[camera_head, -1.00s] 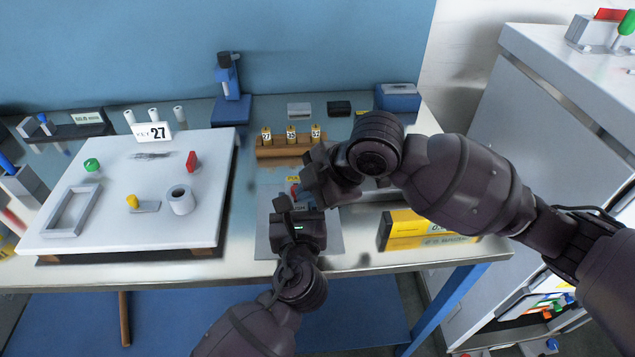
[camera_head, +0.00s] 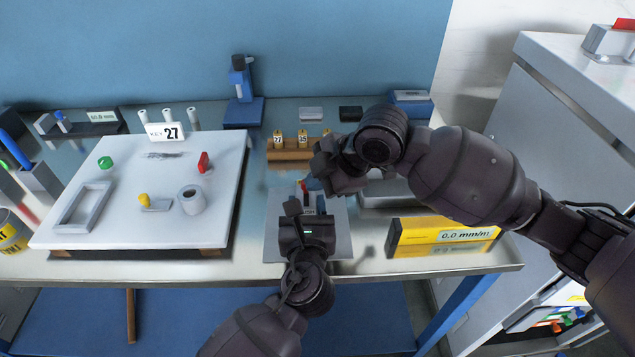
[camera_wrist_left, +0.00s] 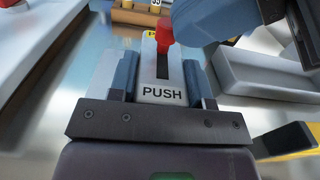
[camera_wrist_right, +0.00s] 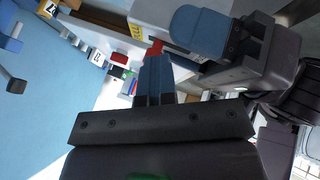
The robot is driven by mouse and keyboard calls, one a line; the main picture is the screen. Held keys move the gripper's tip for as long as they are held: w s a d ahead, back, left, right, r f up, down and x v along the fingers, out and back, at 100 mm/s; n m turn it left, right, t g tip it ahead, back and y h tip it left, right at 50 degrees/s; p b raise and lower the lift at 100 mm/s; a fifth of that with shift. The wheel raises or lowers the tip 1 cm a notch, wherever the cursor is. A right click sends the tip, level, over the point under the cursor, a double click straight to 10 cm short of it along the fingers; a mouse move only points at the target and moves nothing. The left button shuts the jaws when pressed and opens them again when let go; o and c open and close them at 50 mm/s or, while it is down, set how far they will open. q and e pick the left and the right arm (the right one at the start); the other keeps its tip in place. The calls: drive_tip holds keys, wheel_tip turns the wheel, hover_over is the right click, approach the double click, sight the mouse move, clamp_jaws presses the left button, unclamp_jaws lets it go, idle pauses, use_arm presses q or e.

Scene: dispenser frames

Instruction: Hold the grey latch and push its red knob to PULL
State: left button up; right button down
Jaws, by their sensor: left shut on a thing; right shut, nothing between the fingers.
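The grey latch (camera_wrist_left: 162,92) has a dark slot and the word PUSH at its near end. My left gripper (camera_wrist_left: 165,78) is shut on the latch, a blue finger on each side. The red knob (camera_wrist_left: 163,34) stands at the far part of the slot, close to a mostly hidden yellow label (camera_wrist_left: 151,35). The knob also shows in the head view (camera_head: 305,187). My right gripper (camera_wrist_right: 155,62) is shut and empty, its tips right at the knob (camera_wrist_right: 156,47); I cannot tell if they touch. Its blue finger (camera_wrist_left: 215,18) shows right of the knob.
A grey plate (camera_head: 337,232) lies under the latch. A white board (camera_head: 120,215) with small parts and a 27 card is at left. A wooden rack (camera_head: 288,155) with numbered yellow tags stands behind. A yellow gauge box (camera_head: 420,237) is at right, near my right arm.

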use_arm(q)
drive_tip(key=shift+r, duration=0.1)
use_arm(e)
drive_tip(key=shift+r, duration=0.1)
drive_tip(key=v, duration=1)
use_arm(q)
drive_tip(key=o, duration=1.3)
